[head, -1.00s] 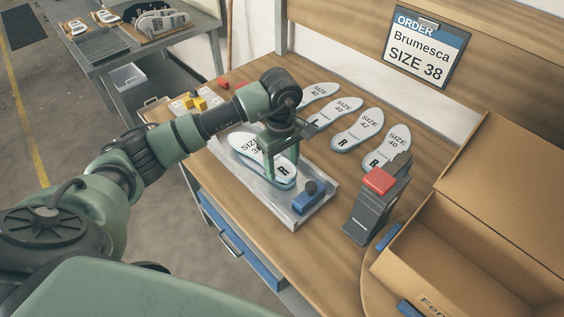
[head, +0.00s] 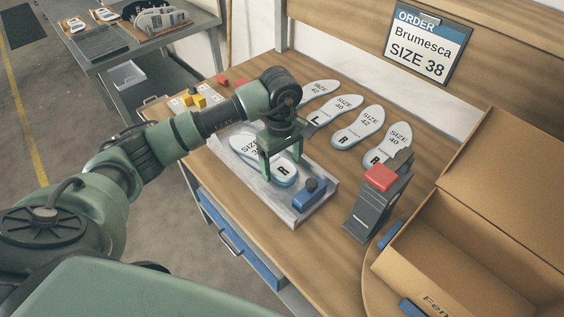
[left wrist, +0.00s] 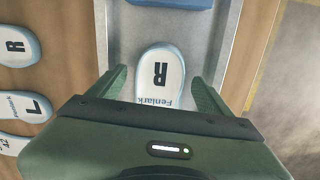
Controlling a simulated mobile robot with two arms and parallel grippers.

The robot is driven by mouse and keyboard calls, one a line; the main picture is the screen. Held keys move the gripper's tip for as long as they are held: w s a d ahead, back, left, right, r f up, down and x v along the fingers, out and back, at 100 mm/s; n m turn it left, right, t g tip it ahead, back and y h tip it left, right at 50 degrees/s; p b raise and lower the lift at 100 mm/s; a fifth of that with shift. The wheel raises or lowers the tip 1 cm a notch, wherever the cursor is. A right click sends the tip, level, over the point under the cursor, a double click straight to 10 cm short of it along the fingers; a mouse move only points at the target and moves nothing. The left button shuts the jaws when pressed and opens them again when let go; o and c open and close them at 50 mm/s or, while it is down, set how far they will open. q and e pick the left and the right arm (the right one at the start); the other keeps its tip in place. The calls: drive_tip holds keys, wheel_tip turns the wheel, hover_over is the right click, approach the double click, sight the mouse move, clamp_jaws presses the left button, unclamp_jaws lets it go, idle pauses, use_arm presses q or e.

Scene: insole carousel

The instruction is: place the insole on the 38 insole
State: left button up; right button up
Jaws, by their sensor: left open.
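A pale insole (head: 284,171) marked R lies in the shallow metal tray (head: 322,205). A second insole edge shows beside its SIZE end, so two insoles appear to overlap there, slightly out of line; the size digits are partly hidden by my gripper. My left gripper (head: 280,162) is open above the tray, its fingers on either side of the insole. In the left wrist view the insole's heel (left wrist: 160,72), marked R and Fenlark, lies between the spread fingers (left wrist: 160,88), apart from both. My right gripper is not in view.
Several insoles marked 40 and 42 (head: 358,128) lie behind the tray. A blue block (head: 308,197) sits at the tray's near end. A stand with a red top (head: 380,178) and an open cardboard box (head: 470,245) are on the right. The order sign (head: 427,45) reads SIZE 38.

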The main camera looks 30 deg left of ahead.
use_arm(q)
drive_tip(key=shift+r+p, duration=0.45)
drive_tip(key=shift+r, duration=0.1)
drive_tip(key=shift+w+r, duration=0.1)
drive_tip(key=shift+r, duration=0.25)
wheel_tip(320, 180, up, 11)
drive_tip(key=b, duration=0.3)
drive_tip(key=shift+a, duration=0.1)
